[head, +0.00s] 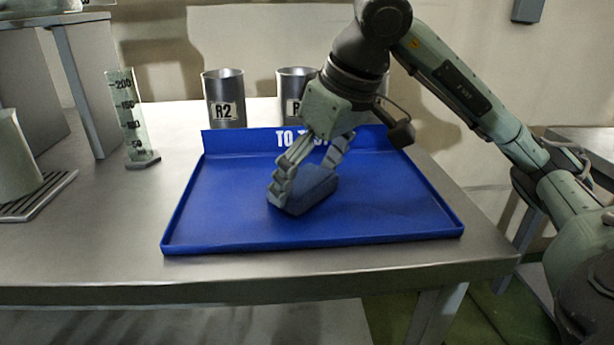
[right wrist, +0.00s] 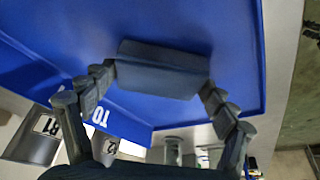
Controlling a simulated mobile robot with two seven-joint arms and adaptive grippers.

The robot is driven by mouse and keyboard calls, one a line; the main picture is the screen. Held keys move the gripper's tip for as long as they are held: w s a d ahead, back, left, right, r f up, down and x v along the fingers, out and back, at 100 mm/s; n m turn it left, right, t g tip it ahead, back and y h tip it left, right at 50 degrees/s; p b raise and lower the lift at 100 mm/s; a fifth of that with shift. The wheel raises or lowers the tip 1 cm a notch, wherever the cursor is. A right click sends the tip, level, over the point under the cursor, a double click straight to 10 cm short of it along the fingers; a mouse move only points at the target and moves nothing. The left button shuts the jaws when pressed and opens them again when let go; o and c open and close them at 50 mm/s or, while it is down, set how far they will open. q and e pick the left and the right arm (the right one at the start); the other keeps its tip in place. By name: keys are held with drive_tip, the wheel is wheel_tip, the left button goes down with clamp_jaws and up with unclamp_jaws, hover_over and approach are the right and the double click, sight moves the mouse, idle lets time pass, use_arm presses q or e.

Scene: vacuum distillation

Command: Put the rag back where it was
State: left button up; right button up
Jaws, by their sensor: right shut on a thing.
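The rag, a folded dark blue-grey block, shows in the head view (head: 313,194) at the middle of the blue tray and in the right wrist view (right wrist: 162,69). My right gripper (head: 306,187) points down over the tray and is shut on the rag, with one finger at each end of it. The rag is at or just above the tray floor; I cannot tell whether it touches. The blue tray (head: 225,215) has a raised back wall with white lettering starting "TO", partly hidden by my gripper. My left gripper is not in view.
Metal beakers stand behind the tray, one marked R2 (head: 223,98) and another (head: 292,85) partly hidden by my arm. A graduated cylinder (head: 132,120) stands left of the tray. A drip grate (head: 38,196) lies further left. The metal table (head: 110,225) is clear between grate and tray.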

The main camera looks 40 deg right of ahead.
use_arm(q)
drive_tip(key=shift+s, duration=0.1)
use_arm(e)
drive_tip(key=shift+f, duration=0.1)
drive_tip(key=o, duration=1)
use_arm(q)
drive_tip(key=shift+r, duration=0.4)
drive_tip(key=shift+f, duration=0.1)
use_arm(e)
drive_tip(key=shift+s+r, duration=0.1)
drive_tip(key=shift+r, duration=0.3)
use_arm(q)
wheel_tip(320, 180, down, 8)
drive_tip(key=p, duration=0.3)
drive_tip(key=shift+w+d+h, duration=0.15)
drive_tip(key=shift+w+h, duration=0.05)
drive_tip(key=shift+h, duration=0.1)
use_arm(e)
drive_tip(key=v, duration=1.1)
drive_tip(key=shift+s+r, duration=0.1)
drive_tip(key=shift+r, duration=0.1)
